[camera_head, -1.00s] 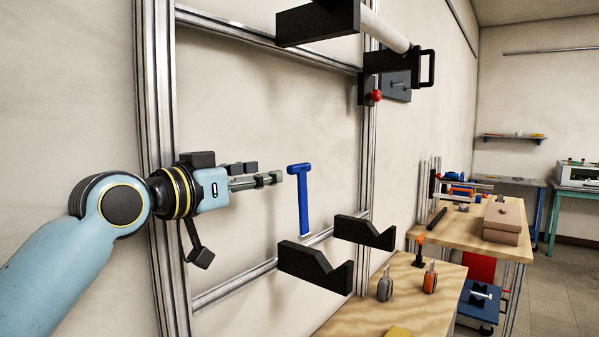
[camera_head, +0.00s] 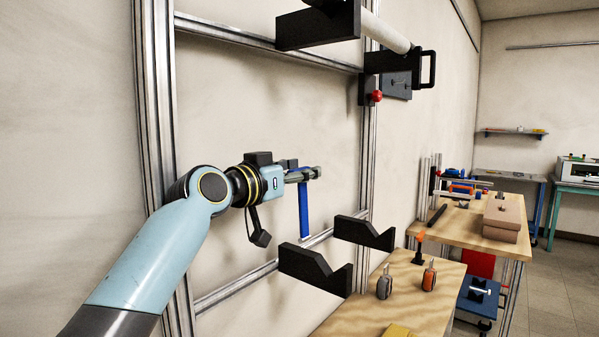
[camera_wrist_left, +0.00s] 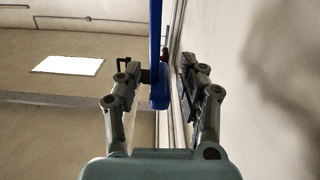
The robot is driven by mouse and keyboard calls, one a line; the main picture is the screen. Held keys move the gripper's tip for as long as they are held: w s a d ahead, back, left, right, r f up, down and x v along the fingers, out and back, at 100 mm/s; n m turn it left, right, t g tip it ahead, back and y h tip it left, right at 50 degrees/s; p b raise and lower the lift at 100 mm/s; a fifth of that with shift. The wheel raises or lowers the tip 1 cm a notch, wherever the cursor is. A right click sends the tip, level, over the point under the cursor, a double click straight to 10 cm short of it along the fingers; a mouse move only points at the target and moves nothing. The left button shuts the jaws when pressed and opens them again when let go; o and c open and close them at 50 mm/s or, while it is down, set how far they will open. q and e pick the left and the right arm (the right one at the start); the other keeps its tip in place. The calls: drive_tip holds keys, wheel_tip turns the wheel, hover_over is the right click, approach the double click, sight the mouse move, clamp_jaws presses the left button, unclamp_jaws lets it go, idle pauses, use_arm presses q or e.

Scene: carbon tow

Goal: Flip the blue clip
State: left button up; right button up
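The blue clip (camera_head: 304,212) is a T-shaped piece standing upright on the lower rail of the frame. Its top bar is mostly hidden behind my left gripper (camera_head: 316,173), which has its fingers at the clip's upper end. In the left wrist view, the blue clip (camera_wrist_left: 158,55) lies between the two spread fingers of my left gripper (camera_wrist_left: 160,78). A gap shows on the right finger's side; the left finger is close to the clip, and I cannot tell if it touches. My right gripper is not in view.
An aluminium frame (camera_head: 155,120) stands against the wall. Black cradles (camera_head: 313,268) sit low on it, and a white tube (camera_head: 388,28) rests above. A wooden table (camera_head: 375,300) with grey and orange tools is at the lower right. A second bench stands farther back.

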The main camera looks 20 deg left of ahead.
use_arm(q)
clamp_jaws()
drive_tip(key=shift+d, duration=0.1)
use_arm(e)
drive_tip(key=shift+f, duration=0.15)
